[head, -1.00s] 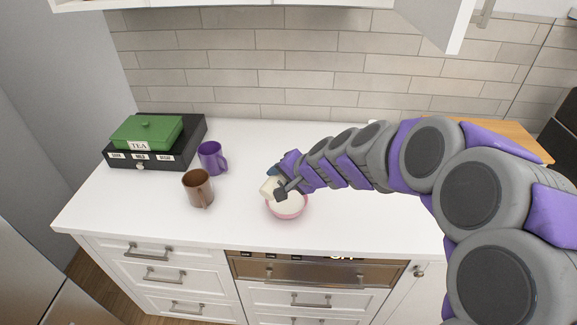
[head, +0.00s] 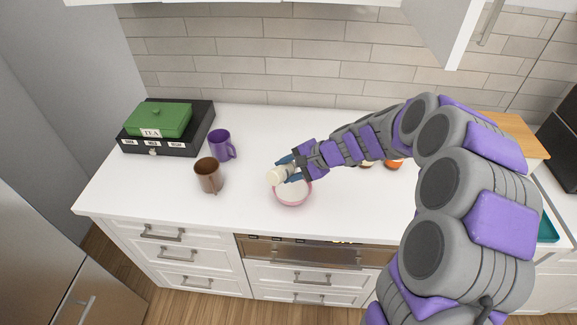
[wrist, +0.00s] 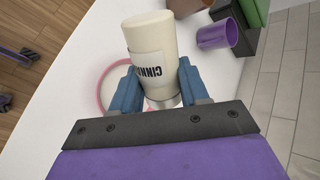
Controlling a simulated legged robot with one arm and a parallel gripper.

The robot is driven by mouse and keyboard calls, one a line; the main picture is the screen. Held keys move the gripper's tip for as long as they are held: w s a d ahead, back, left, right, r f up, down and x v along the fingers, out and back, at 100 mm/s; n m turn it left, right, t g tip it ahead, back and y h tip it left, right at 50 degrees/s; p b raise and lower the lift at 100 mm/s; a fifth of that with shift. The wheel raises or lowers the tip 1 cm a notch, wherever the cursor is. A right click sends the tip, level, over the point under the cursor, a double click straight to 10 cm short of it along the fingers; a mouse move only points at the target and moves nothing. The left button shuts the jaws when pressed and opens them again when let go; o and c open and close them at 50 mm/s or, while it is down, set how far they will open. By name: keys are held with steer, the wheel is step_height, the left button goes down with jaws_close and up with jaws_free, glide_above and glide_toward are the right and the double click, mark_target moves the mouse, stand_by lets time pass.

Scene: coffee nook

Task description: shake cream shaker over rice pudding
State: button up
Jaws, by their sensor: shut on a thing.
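The cream shaker (head: 275,177) is held in my gripper (head: 288,168), tilted over the left and back part of the pudding bowl. In the wrist view my gripper (wrist: 157,90) has its blue fingers on both sides of the shaker (wrist: 150,38), whose label reads "CINN…" in part. The pink bowl (head: 293,203) stands on the counter with white rice pudding (head: 291,188) in it. The bowl's rim (wrist: 98,82) shows behind the shaker in the wrist view, mostly hidden. I cannot tell whether anything falls from the shaker.
A brown mug (head: 208,176) and a purple mug (head: 219,145) stand left of the bowl. A black tea box (head: 185,138) with a green box (head: 160,121) on top is at the far left. Small orange items (head: 394,163) lie partly behind my arm. The counter (head: 150,195) is clear at front left.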

steer(key=shift+d+r, duration=0.1)
steer(key=shift+d, duration=0.05)
steer(key=shift+r+p, duration=0.9)
steer(key=shift+r, duration=0.2)
steer(key=shift+f+b, duration=0.7)
steer(key=shift+f, duration=0.5)
steer(key=shift+r+p, duration=0.9)
steer(key=shift+r, duration=0.3)
steer(key=shift+f+b, duration=0.65)
steer(key=shift+f, duration=0.6)
